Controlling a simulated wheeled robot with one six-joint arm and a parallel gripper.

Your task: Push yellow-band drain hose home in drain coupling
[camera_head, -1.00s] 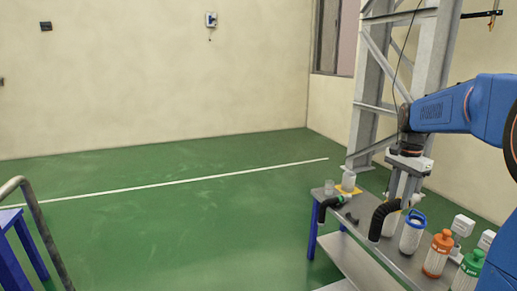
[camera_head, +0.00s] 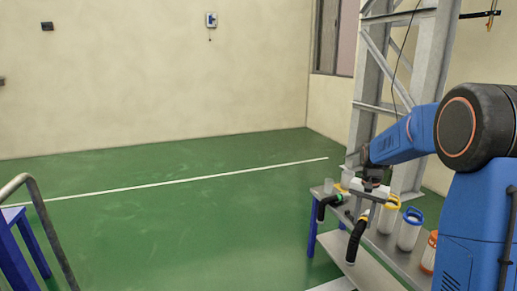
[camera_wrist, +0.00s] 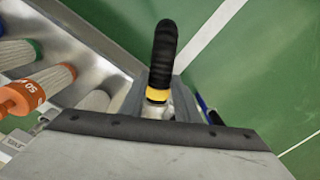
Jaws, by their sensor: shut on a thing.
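The black ribbed drain hose with the yellow band (camera_head: 356,238) hangs from my gripper (camera_head: 371,191) at the near left edge of the bench. In the wrist view the hose (camera_wrist: 164,50) points away from the jaws. Its yellow band (camera_wrist: 157,95) sits close to them, with a pale end piece between. My gripper is shut on this end, and the jaw tips are partly hidden. I cannot make out the drain coupling for certain.
Filter canisters with yellow (camera_head: 390,203), blue (camera_head: 411,216) and orange (camera_head: 430,246) tops stand along the grey bench (camera_head: 385,240). A clear cup (camera_head: 329,186) stands at its far end. A steel column (camera_head: 415,100) rises behind.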

